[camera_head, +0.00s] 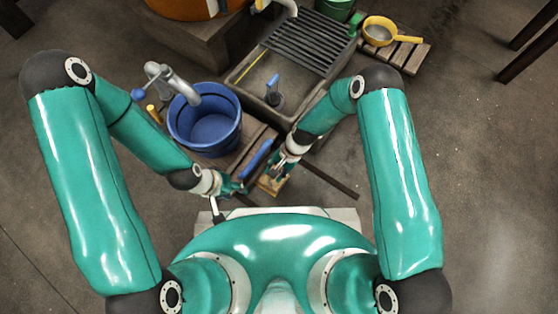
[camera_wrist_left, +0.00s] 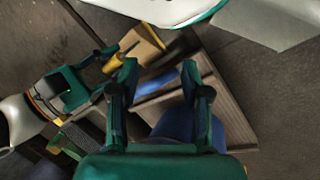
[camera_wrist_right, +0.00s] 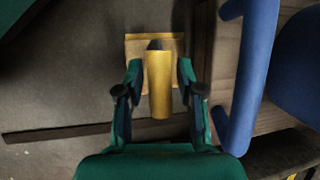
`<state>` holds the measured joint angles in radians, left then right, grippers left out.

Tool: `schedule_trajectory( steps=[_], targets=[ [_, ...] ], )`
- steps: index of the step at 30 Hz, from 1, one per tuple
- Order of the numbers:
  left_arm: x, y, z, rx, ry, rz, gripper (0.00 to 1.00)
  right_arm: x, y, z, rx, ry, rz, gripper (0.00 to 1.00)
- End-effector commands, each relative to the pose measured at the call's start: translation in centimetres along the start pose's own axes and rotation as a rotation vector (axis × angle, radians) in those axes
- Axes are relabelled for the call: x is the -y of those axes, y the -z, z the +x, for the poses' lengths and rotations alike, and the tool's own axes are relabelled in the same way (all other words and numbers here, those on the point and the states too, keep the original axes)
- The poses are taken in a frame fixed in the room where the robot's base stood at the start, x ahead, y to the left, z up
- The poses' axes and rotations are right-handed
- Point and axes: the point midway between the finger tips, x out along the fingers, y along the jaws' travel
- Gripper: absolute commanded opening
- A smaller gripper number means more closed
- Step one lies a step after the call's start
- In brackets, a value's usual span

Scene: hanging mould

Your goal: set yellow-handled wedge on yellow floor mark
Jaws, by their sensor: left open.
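The wedge is a tan wooden block (camera_head: 272,186) low in the middle of the head view. Its yellow handle (camera_wrist_right: 159,85) points toward my right wrist camera, and it also shows in the left wrist view (camera_wrist_left: 124,53). My right gripper (camera_wrist_right: 161,72) has its fingers on both sides of the handle, with narrow gaps showing. My left gripper (camera_wrist_left: 160,68) is open and empty, left of the wedge in the head view. A thin yellow strip (camera_wrist_right: 155,36) runs along the block's far edge; I cannot tell whether it is the floor mark.
A blue bucket (camera_head: 207,127) stands on wooden slats under a grey spout. A blue handle (camera_head: 257,158) lies beside the wedge, close to my right gripper in its wrist view. A grey basin with a dark grate (camera_head: 305,42) and a yellow pan (camera_head: 379,31) are behind.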

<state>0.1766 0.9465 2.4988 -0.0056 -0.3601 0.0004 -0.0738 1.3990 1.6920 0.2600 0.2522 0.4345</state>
Motion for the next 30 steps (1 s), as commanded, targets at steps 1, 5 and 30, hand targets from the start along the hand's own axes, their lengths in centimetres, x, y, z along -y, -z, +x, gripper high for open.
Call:
schedule_trajectory(
  steps=[1, 5, 30],
  targets=[
    [0.0, 0.0, 0.0, 0.0, 0.0, 0.0, 0.47, 0.0, 0.0, 0.0, 0.0, 0.0, 0.0, 0.45],
    [0.0, 0.0, 0.0, 0.0, 0.0, 0.0, 0.47, 0.0, 0.0, 0.0, 0.0, 0.0, 0.0, 0.45],
    [-1.7, 0.0, -4.7, 0.0, 0.0, 0.0, 0.47, 0.1, -0.1, -10.8, -0.001, 0.001, 0.001, 0.45]
  ],
)
